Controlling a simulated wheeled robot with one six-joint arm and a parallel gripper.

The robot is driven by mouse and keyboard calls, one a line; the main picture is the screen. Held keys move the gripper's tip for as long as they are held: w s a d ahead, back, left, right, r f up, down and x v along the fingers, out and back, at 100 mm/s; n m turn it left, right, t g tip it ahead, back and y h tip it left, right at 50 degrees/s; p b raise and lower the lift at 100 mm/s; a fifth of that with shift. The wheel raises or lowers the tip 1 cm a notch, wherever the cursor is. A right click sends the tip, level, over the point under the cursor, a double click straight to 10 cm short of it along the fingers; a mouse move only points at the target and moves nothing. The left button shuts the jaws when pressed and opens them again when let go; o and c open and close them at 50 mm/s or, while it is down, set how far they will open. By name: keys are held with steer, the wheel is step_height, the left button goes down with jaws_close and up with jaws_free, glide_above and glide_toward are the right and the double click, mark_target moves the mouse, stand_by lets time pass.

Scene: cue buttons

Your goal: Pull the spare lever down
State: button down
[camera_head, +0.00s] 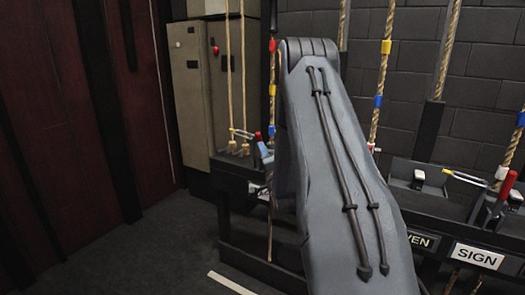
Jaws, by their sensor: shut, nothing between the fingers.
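A rail of rope locks runs along the brick wall, with red-handled levers on it. One red lever handle (508,184) stands tilted upward at the right edge, above a plate reading SIGN (478,257). Another red-tipped lever (258,137) shows at the left part of the rail, just left of my arm. No label reading spare is legible, so I cannot tell which lever is the spare one. My grey arm fills the middle of the view and hides part of the rail. My gripper is not visible.
Several ropes with coloured bands, one here (380,80), hang before the dark brick wall. A partly covered plate (420,240) ends in VEN. A beige cabinet (188,90) stands behind at left, beside dark red panels. The floor (150,250) at left is clear.

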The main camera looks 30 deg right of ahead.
steer(key=s+d+f, duration=0.1)
steer(key=s, duration=0.8)
steer(key=shift+s, duration=0.2)
steer(key=shift+f, duration=0.1)
steer(key=d, duration=0.1)
steer(key=w+d+r+p, duration=0.1)
steer(key=w+d, duration=0.1)
steer(key=shift+d+r, duration=0.15)
steer(key=shift+r, duration=0.2)
stand_by(0.3)
